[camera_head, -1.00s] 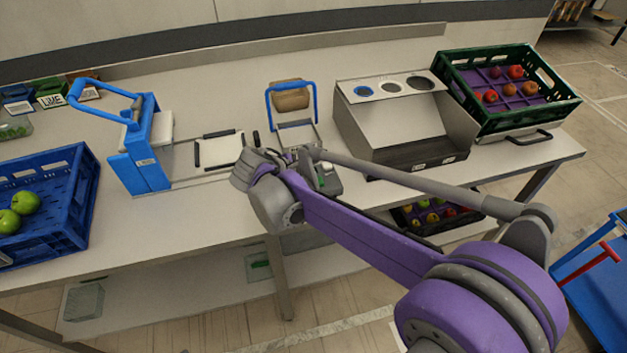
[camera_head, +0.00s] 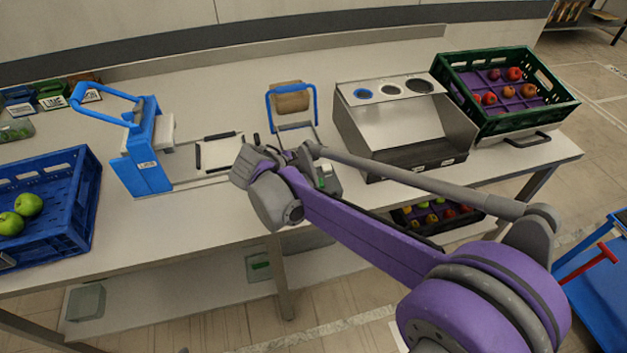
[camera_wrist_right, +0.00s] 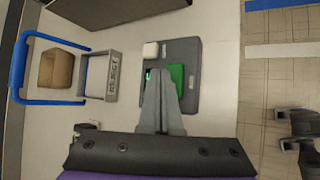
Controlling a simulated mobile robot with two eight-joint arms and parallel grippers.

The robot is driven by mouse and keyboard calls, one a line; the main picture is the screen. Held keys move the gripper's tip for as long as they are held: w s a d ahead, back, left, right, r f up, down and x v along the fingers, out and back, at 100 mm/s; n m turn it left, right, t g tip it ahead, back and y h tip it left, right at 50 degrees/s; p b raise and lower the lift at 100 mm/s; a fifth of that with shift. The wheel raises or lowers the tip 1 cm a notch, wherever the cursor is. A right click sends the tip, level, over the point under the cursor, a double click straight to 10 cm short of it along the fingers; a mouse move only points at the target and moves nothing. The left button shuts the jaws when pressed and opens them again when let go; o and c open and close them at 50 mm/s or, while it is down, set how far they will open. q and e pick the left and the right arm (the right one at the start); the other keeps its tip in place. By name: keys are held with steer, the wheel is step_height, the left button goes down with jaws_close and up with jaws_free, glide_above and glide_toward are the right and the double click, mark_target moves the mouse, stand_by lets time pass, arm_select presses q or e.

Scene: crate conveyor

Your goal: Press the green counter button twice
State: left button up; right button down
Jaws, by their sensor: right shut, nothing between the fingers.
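The grey counter box (camera_head: 331,180) sits near the front edge of the table, partly hidden behind my right arm in the head view. In the right wrist view the box shows a green button (camera_wrist_right: 177,80), a white block (camera_wrist_right: 150,50) and a small display. My right gripper (camera_wrist_right: 157,75) is shut and empty. Its fingertips overlap the left part of the green button in the wrist view; I cannot tell whether they touch it. My left gripper is not in view.
A blue press (camera_head: 147,160) and a blue crate (camera_head: 60,235) stand left.

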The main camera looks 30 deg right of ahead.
steer(key=shift+r+p, duration=1.6)
steer(key=shift+r, duration=0.95)
steer(key=shift+f, duration=0.1)
stand_by(0.8)
